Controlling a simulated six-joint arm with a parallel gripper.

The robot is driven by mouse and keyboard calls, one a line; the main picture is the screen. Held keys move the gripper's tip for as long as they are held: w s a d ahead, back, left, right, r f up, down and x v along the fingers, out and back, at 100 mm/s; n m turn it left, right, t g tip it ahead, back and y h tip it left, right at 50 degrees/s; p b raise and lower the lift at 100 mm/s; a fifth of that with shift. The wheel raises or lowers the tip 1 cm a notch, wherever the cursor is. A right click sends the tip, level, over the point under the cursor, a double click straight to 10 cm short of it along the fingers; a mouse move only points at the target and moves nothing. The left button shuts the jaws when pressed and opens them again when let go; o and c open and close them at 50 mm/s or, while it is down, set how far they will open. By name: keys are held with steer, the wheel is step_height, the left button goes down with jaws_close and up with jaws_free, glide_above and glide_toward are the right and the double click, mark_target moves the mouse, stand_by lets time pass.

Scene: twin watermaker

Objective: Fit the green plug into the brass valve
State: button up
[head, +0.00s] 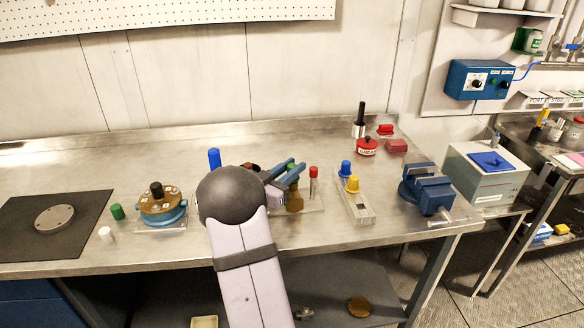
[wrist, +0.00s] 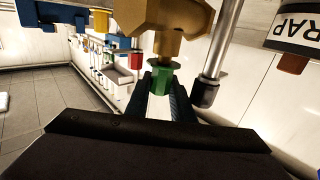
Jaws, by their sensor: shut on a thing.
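The green plug (wrist: 161,78) is between the two dark fingers of my gripper (wrist: 161,88) in the wrist view. The brass valve (wrist: 176,20) is directly beyond the plug there, and the plug's end lines up with its neck and appears to meet it. I cannot tell how far the plug sits inside. In the head view my gripper (head: 297,165) is over the middle of the bench, with a bit of green between its blue fingers. Part of the brass valve (head: 294,202) shows below them; my arm hides the rest.
In the wrist view a metal post (wrist: 219,50) stands close right of the plug, with a labelled cylinder (wrist: 300,25) beyond. In the head view a red-topped tube (head: 313,185) and a block with blue and yellow knobs (head: 356,203) stand right of my gripper. A blue vise (head: 428,188) is farther right.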

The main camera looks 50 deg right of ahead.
steer(key=shift+f, duration=0.45)
steer(key=o, duration=1)
steer(key=shift+r, duration=0.1)
steer(key=shift+a, duration=0.1)
steer(key=shift+w+a+b, duration=0.1)
steer(key=shift+a+b, duration=0.35)
steer(key=shift+a, duration=0.05)
steer(key=shift+s+a+b, duration=0.15)
steer(key=shift+a+b, duration=0.15)
steer(key=shift+a, duration=1.3)
steer(key=shift+s+a+b, duration=0.1)
steer(key=shift+a+b, duration=0.15)
steer(key=shift+a, duration=1.3)
